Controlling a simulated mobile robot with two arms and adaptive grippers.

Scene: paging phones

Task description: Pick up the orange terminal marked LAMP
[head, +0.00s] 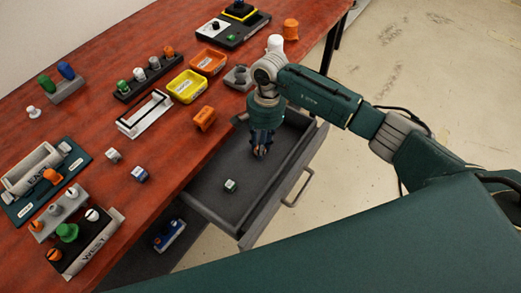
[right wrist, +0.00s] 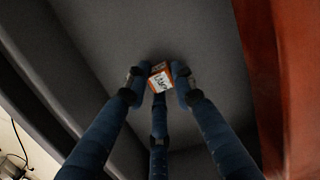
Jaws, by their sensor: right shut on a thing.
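My right gripper (head: 260,150) reaches down into the open grey drawer (head: 285,178). It also shows in the right wrist view (right wrist: 160,80), with its blue fingers closed around a small orange and white block, the terminal (right wrist: 159,82). The terminal's white face carries dark, tilted lettering that looks like LAMP but is small. In the head view the fingers mostly hide the terminal. I cannot tell whether it touches the drawer floor. My left gripper is not in view.
A small white and green block (head: 230,185) lies in the drawer, left of the gripper. The drawer walls stand close around the hand. The red tabletop (head: 165,200) holds white blocks, an orange holder (head: 204,118), a yellow tray (head: 187,86) and several racks.

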